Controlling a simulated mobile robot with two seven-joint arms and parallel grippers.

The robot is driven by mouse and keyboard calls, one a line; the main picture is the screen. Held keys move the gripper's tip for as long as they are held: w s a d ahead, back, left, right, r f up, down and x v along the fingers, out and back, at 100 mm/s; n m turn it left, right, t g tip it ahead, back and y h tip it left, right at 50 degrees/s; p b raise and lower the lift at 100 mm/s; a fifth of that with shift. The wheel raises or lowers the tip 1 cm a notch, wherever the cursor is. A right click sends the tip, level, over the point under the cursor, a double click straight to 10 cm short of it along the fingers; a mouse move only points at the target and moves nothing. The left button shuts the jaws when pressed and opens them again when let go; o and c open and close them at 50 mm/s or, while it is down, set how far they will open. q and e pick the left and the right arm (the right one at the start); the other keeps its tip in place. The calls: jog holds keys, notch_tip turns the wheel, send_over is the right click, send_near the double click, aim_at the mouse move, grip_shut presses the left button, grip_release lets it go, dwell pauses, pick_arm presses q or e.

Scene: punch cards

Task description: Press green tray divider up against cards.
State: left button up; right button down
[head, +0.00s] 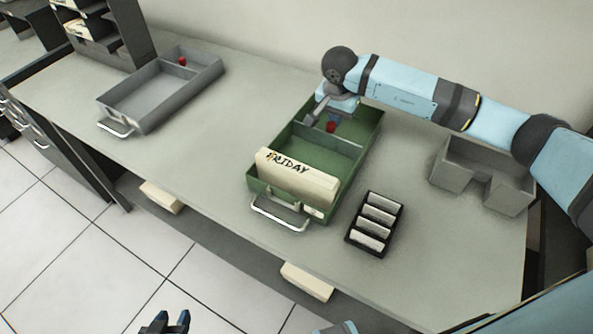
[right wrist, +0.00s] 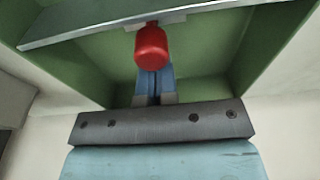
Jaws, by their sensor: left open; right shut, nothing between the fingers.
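The green tray (head: 372,124) stands on the table with its handle toward the front. White cards (head: 300,182) marked FRIDAY stand in its front part. The green tray divider (head: 325,138) crosses the tray behind the cards, with a gap between them. Its red knob (head: 331,127) is on the rear side; in the right wrist view the knob (right wrist: 151,45) hangs by the divider's edge (right wrist: 90,27). My right gripper (right wrist: 154,80) is shut and empty inside the tray's rear part, behind the knob; contact cannot be told. My left gripper (head: 166,322) is open, low in front of the table.
A black holder (head: 376,222) with several white blocks stands right of the tray. A grey notched bin (head: 485,172) is further right. A grey tray (head: 160,92) with a red knob is at the back left. The table between the two trays is clear.

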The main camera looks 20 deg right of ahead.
aim_at(327, 132)
jog(key=shift+s+a, duration=0.9)
jog(key=shift+a, duration=0.15)
jog(key=shift+s+a+p, duration=0.3)
jog(key=shift+s+a, duration=0.6)
jog(key=shift+a, duration=0.05)
jog(key=shift+s+a, duration=1.1)
jog(key=shift+a, duration=0.15)
jog(key=shift+s+a, duration=0.75)
jog(key=shift+a, duration=0.1)
jog(key=shift+s+a, duration=1.15)
jog(key=shift+a, duration=0.1)
jog(key=shift+s+a, duration=0.65)
jog(key=shift+a, duration=0.1)
jog(key=shift+w+d+f, duration=0.1)
jog(key=shift+b, duration=0.3)
